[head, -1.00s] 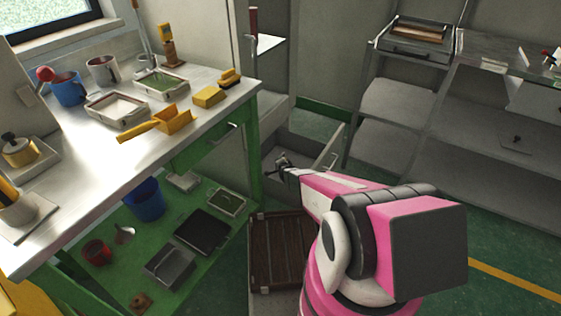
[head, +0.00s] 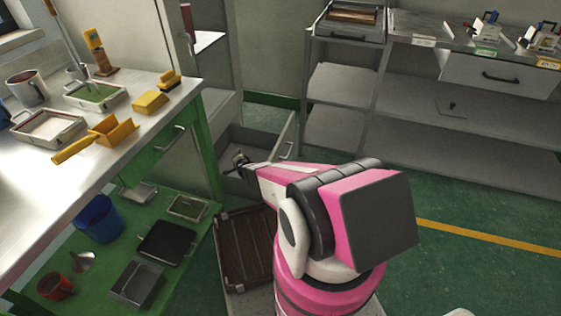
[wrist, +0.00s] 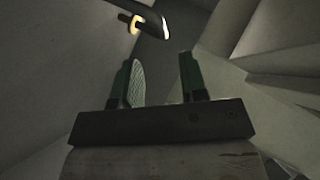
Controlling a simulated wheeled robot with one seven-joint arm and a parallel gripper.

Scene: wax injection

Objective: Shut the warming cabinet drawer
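The warming cabinet drawer (head: 262,137) stands pulled out, low beside the green bench in the head view. Its front panel (head: 286,133) faces right and carries a bar handle (head: 287,151). My gripper (head: 239,160) is at the drawer's near side, left of the front panel; the head view does not show clearly whether it is inside or just above the drawer. In the wrist view my gripper (wrist: 160,84) has its two green fingers apart with nothing between them. A dark curved bar with a bright ring (wrist: 140,18) shows beyond the fingers; I cannot tell what it is.
A steel-topped green bench (head: 150,127) with trays, scoops and mugs stands at the left. Grey shelving (head: 440,155) stands along the back right. Green floor (head: 470,275) is open at the right.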

